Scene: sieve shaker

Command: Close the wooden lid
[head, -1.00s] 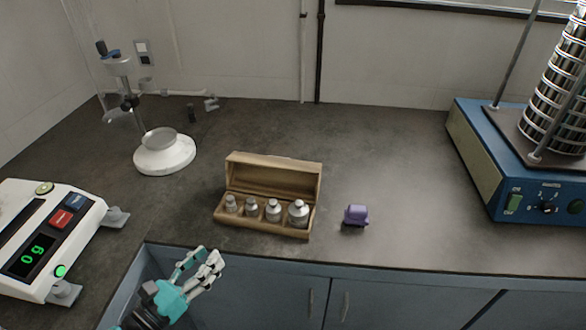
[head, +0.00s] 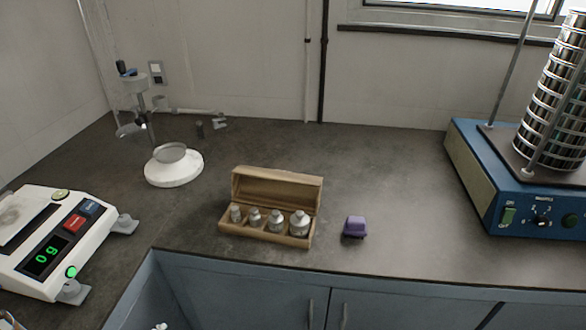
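A small wooden box (head: 262,238) stands on the dark counter near its front edge, in the middle of the head view. Its wooden lid (head: 277,187) is open, standing up at the back of the box. Several grey metal weights (head: 276,220) stand in a row inside the box. Only a small pale tip of my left gripper (head: 160,326) shows at the bottom edge, in front of the counter and well away from the box. Its fingers are mostly cut off by the frame. My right gripper is out of view.
A small purple block (head: 355,227) sits just right of the box. A white scale (head: 60,240) stands at the left, a white-based stand (head: 174,167) behind it. A blue sieve shaker (head: 500,190) stands at the right. The counter (head: 400,190) between box and shaker is mostly clear.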

